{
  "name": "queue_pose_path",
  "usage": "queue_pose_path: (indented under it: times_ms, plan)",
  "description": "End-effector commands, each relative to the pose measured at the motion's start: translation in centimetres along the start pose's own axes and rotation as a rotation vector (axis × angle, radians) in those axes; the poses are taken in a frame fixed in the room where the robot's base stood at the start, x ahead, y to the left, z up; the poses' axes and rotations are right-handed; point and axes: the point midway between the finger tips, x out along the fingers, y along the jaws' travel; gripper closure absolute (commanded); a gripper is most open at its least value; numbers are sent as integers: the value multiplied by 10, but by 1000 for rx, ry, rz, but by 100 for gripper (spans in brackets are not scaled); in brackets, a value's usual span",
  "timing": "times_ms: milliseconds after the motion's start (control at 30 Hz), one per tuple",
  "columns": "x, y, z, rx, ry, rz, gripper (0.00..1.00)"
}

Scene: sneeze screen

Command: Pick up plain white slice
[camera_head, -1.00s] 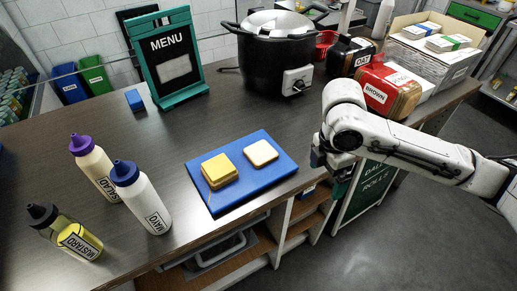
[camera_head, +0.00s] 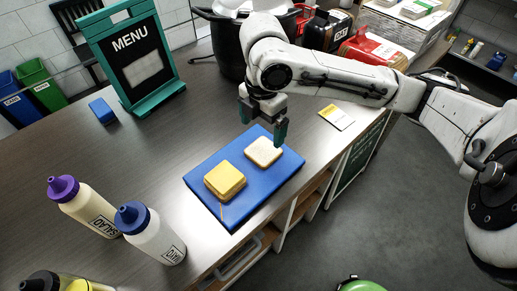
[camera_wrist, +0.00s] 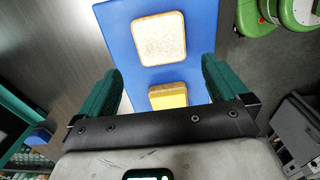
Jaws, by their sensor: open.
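The plain white slice (camera_head: 263,152), with a tan crust, lies flat on the blue board (camera_head: 265,188). It sits beside a stack topped with yellow cheese (camera_head: 225,180). My gripper (camera_head: 262,124) is open and empty, above the board's far edge close to the slice. In the wrist view the slice (camera_wrist: 160,38) lies ahead of the fingertips, roughly midway between the two green fingers. The cheese stack (camera_wrist: 168,95) shows nearer, between the fingers and partly hidden by the gripper body. The fingers do not appear to touch the slice.
A menu stand (camera_head: 135,62) and blue block (camera_head: 102,111) stand at left. A salad bottle (camera_head: 90,207) and mayo bottle (camera_head: 150,235) stand front left. A black pot (camera_head: 228,38) is behind my arm. A yellow-white card (camera_head: 337,117) lies at right.

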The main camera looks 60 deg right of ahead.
Motion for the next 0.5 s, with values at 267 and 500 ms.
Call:
queue_pose_path:
  times_ms: [267, 500]
  plan:
    - [31, 0, 0, 1, 1, -1, 0]
    - [59, -2, 5, 3, 1, -3, 0]
